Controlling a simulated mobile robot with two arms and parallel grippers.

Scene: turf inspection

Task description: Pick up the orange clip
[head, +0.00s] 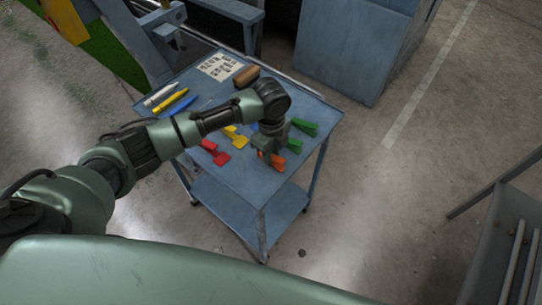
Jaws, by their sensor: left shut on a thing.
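The orange clip (276,162) is near the front right of the blue cart's top. My left gripper (266,151) reaches down over the cart and is shut on the orange clip, covering part of it. I cannot tell whether the clip still touches the cart top. My right gripper is not in the head view.
The blue cart (309,104) also holds a red clip (215,152), a yellow clip (237,137), green clips (304,126), markers (171,101), a printed sheet (219,66) and a brown object (246,76). A blue cabinet (350,45) stands behind.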

